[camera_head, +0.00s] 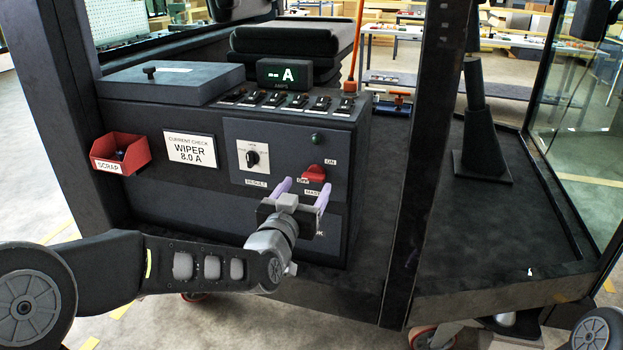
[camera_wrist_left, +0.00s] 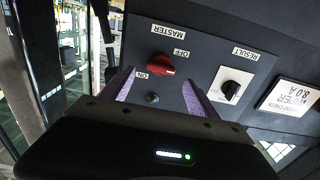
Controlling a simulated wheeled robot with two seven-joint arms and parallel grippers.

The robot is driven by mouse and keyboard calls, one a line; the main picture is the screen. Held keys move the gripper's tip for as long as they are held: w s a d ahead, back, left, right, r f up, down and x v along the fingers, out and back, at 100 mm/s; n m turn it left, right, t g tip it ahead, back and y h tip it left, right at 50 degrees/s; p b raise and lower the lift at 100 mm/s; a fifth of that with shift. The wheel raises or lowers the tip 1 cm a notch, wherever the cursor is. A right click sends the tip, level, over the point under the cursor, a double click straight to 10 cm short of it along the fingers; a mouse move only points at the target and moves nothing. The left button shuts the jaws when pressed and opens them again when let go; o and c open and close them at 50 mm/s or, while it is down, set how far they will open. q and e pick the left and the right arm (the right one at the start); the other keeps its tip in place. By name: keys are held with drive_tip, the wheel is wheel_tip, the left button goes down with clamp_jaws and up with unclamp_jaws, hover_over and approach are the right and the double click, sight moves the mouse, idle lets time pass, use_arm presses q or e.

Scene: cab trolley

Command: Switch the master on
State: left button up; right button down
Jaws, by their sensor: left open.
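The red master knob (camera_head: 314,173) is on the dark panel (camera_head: 262,138) on the front of the cab console, between the ON and OFF labels. Its exact setting is hard to read. In the wrist view the red knob (camera_wrist_left: 161,65) lies just beyond the fingertips, and a dark green lamp (camera_wrist_left: 152,98) shows between the fingers. My left gripper (camera_head: 303,188) is open and empty, with its purple fingers pointing at the panel. It is in front of the knob and slightly below it, apparently not touching it. My right gripper is out of view.
A black result selector (camera_head: 252,158) is left of the knob. A red scrap bin (camera_head: 121,153) and a wiper 8.0 A card (camera_head: 190,148) are further left. Several rocker switches (camera_head: 275,100) and an ammeter display (camera_head: 284,74) are on top. A cab post (camera_head: 425,170) stands to the right.

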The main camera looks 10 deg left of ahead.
sight(312, 178)
use_arm(q)
drive_tip(key=shift+w+d, duration=0.1)
drive_tip(key=shift+w, duration=2.25)
drive_tip(key=shift+c, duration=0.2)
drive_tip(key=c, duration=1.3)
